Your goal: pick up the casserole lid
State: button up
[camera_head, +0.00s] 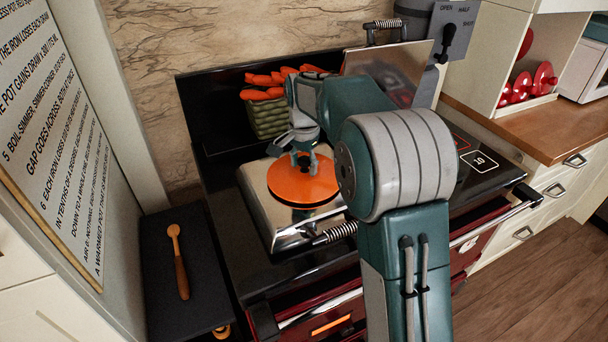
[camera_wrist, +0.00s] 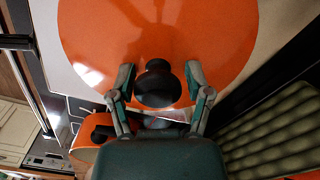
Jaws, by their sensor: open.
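The casserole lid (camera_head: 290,185) is a round orange disc. In the head view it lies on a shiny metal hob cover on the left of the black range. My gripper (camera_head: 303,158) is above the lid's middle. In the wrist view my gripper (camera_wrist: 161,83) is open, with one finger on each side of the knob. I cannot tell whether the fingers touch it. My arm hides the right side of the lid in the head view.
A green ribbed basket (camera_head: 268,117) of carrots (camera_head: 264,80) stands behind the lid. A raised metal hob cover (camera_head: 400,62) is at the back right. A wooden spoon (camera_head: 179,262) lies on the dark surface at left. Another orange object (camera_wrist: 84,150) shows low in the wrist view.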

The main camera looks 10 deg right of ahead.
aim_at(303, 159)
jog(key=shift+a, duration=0.2)
jog(key=shift+d, duration=0.25)
grip_shut()
jog(key=shift+d, duration=0.1)
jog(key=shift+r, duration=0.3)
jog(key=r, duration=0.3)
jog(key=shift+s+a+r, duration=0.15)
jog(key=shift+s+a, duration=0.1)
jog(key=s+a+r, duration=0.4)
jog(key=s+r, duration=0.5)
jog(key=s, duration=0.4)
